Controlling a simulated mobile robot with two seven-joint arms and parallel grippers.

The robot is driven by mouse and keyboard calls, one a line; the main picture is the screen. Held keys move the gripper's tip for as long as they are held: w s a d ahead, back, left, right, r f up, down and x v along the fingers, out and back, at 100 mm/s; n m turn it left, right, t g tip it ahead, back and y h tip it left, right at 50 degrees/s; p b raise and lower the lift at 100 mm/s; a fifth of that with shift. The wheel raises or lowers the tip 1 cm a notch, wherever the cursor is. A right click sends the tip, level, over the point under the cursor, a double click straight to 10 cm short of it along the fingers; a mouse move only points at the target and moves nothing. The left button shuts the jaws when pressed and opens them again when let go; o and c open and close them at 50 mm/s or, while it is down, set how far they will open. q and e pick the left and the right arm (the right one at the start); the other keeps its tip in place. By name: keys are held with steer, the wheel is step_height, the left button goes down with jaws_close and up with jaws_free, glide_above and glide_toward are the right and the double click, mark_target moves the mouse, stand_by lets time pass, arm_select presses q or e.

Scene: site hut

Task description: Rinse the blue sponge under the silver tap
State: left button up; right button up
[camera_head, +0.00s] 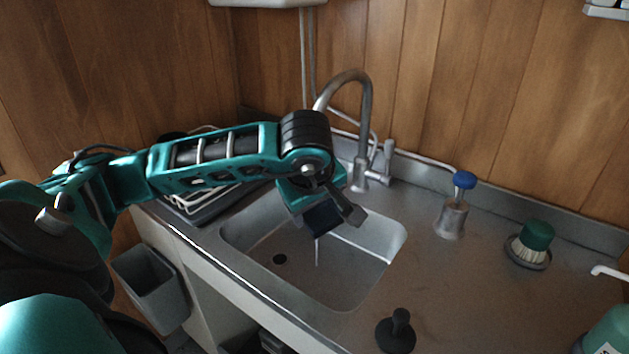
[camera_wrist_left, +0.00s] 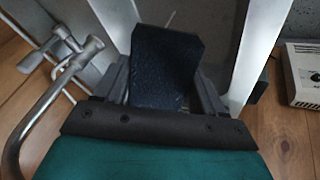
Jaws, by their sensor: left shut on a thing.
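The silver tap (camera_head: 366,115) stands behind the sink (camera_head: 345,285), its curved spout reaching forward over the basin. Part of the spout is hidden behind my left arm. My left gripper (camera_head: 334,214) is over the basin, below the spout, and shut on the dark blue sponge (camera_head: 321,219). In the left wrist view the sponge (camera_wrist_left: 163,62) sticks out between the two fingers, with the tap (camera_wrist_left: 58,75) to the left. A thin pale streak, which looks like water, runs down below the sponge into the basin. My right gripper is not in view.
A dish rack (camera_head: 193,207) stands left of the sink. On the counter to the right are a metal holder with a blue knob (camera_head: 453,216), a green brush (camera_head: 534,240) and a green bottle (camera_head: 608,330). A black plug (camera_head: 397,335) sits in front. A grey bin (camera_head: 152,287) hangs below left.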

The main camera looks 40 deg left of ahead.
mark_target(314, 216)
arm_select(q)
steer(key=shift+s+d+r+p, duration=0.2)
steer(key=shift+s+d+r, duration=0.45)
steer(key=shift+s+r, duration=0.25)
steer(key=shift+s+d+r+p, duration=0.2)
steer(key=shift+s+d+r, duration=0.4)
steer(key=shift+s+r, duration=0.25)
